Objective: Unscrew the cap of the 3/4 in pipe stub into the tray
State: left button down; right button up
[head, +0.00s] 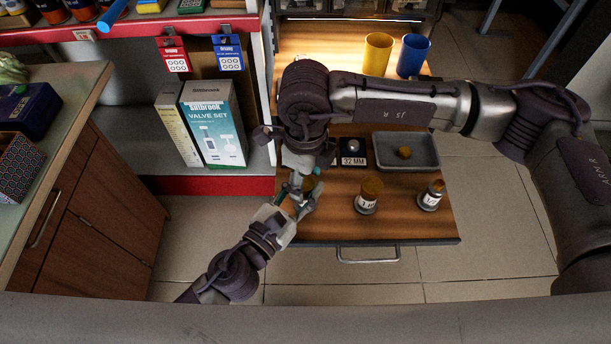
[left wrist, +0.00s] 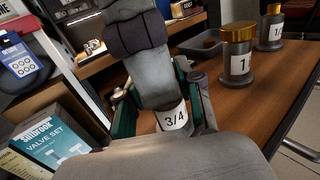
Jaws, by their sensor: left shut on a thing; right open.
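The 3/4 pipe stub (left wrist: 175,119) stands on the wooden board, its 3/4 label facing the left wrist camera. My left gripper (head: 298,200) comes in from the front left and is shut around the stub; its fingers (left wrist: 160,112) show on both sides of it. My right gripper (head: 303,172) points down from above at the stub's top and is open. It hides most of the top, so I cannot tell how its fingers sit at the cap. The grey tray (head: 432,163) is behind and to the right, with a brass-coloured round piece (head: 404,152) in it.
Two other labelled stubs with brass caps, a middle one (head: 367,197) and a right one (head: 431,196), stand right of the grippers. A black 32 MM block (head: 353,160) is beside the tray. Yellow (head: 377,54) and blue (head: 413,56) cups stand behind. A valve set box (head: 212,125) is left.

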notch_tip(320, 180, up, 4)
jog(key=shift+r, duration=0.15)
jog(key=shift+c, duration=0.4)
notch_tip(320, 180, up, 3)
jog(key=m, duration=0.3)
jog(key=shift+r, duration=0.2)
jog(key=shift+f, duration=0.1)
notch_tip(320, 180, down, 8)
jog(key=shift+r, duration=0.2)
jog(key=shift+c, duration=0.5)
grip_shut()
jog(key=n, duration=0.3)
